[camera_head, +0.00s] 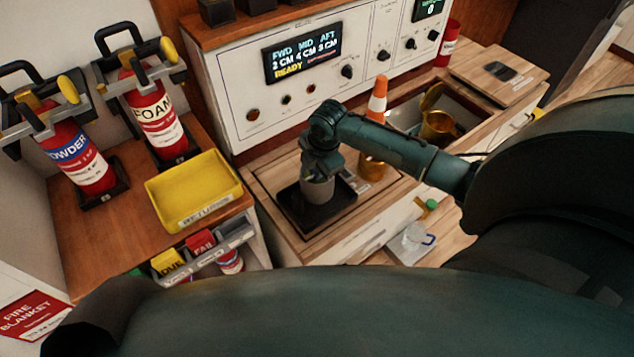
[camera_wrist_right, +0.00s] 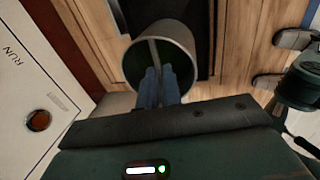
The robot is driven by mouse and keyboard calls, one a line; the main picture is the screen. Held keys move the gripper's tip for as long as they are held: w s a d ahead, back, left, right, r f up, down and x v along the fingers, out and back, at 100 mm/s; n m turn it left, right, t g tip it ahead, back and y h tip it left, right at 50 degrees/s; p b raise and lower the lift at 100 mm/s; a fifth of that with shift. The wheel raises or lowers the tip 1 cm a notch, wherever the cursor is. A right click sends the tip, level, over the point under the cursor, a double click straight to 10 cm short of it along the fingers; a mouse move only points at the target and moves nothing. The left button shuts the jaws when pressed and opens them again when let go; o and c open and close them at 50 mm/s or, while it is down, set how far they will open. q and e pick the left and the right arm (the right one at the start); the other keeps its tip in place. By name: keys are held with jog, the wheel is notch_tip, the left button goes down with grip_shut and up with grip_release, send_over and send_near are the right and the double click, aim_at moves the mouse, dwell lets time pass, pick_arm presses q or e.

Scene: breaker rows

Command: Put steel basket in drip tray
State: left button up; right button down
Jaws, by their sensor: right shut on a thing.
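The steel basket (camera_head: 318,189) is a grey round vessel, held upright at the black drip tray (camera_head: 288,210) on the wooden counter. It also shows in the right wrist view (camera_wrist_right: 186,38), with a thin bar across its open top and a dark green inside. My right gripper (camera_head: 318,166) is above it, shut on that bar; the fingers show in the wrist view (camera_wrist_right: 158,78). The basket overlaps the tray in the picture; I cannot tell whether its base touches the tray floor. My left gripper is not in view.
An orange-white cone (camera_head: 377,98) and a brass pot (camera_head: 372,166) stand right of the basket. Another brass pot (camera_head: 436,126) is in a recess. The control panel (camera_head: 232,112) rises behind. A yellow tray (camera_head: 195,190) and two extinguishers are at left.

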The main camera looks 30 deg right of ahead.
notch_tip(320, 180, down, 4)
jog(key=shift+f+b, duration=0.15)
jog(key=shift+b, duration=0.5)
jog(key=c, duration=2)
grip_release()
jog(key=shift+f, duration=0.1)
jog(key=shift+c, duration=0.2)
jog(key=o, duration=0.5)
jog(key=shift+c, duration=0.2)
